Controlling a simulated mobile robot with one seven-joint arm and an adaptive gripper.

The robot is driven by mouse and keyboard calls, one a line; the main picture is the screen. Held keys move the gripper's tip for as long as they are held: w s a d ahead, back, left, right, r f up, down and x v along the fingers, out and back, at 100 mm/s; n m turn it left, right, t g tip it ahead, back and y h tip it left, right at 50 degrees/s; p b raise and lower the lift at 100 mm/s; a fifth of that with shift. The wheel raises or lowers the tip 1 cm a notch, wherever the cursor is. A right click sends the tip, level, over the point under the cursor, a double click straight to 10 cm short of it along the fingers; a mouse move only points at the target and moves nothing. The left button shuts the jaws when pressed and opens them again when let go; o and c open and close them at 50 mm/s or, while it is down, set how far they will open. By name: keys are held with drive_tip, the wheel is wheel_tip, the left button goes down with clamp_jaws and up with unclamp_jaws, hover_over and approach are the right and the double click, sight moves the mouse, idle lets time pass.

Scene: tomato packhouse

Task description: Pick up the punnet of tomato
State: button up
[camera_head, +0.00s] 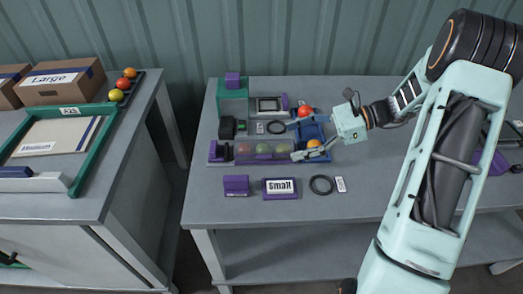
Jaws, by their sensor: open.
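On the right-hand table, a clear punnet (240,152) holds a row of tomatoes, red and green among them. A blue tray (325,133) stands just to its right, with an orange tomato (314,144) at its near side and a red tomato (305,112) at its far side. My gripper (295,140) reaches in from the right over the blue tray. Its two fingers are spread apart, with their tips near the right end of the punnet. I cannot tell whether a fingertip touches the punnet. Nothing is seen held between the fingers.
A green and purple stand (232,103) and a small scale-like device (268,105) are behind. A "Small" label block (281,187), a purple block (236,185) and a black ring (321,185) lie in front. The left table holds a green-framed tray (75,150) and cardboard boxes (62,88).

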sight(272, 145)
drive_tip(key=x, duration=0.4)
drive_tip(key=shift+a+f, duration=0.1)
drive_tip(key=shift+a, duration=0.05)
drive_tip(key=x, duration=0.5)
drive_tip(key=shift+w+a+b, duration=0.15)
drive_tip(key=shift+w+b, duration=0.15)
drive_tip(key=shift+b, duration=0.1)
drive_tip(key=c, duration=1.6)
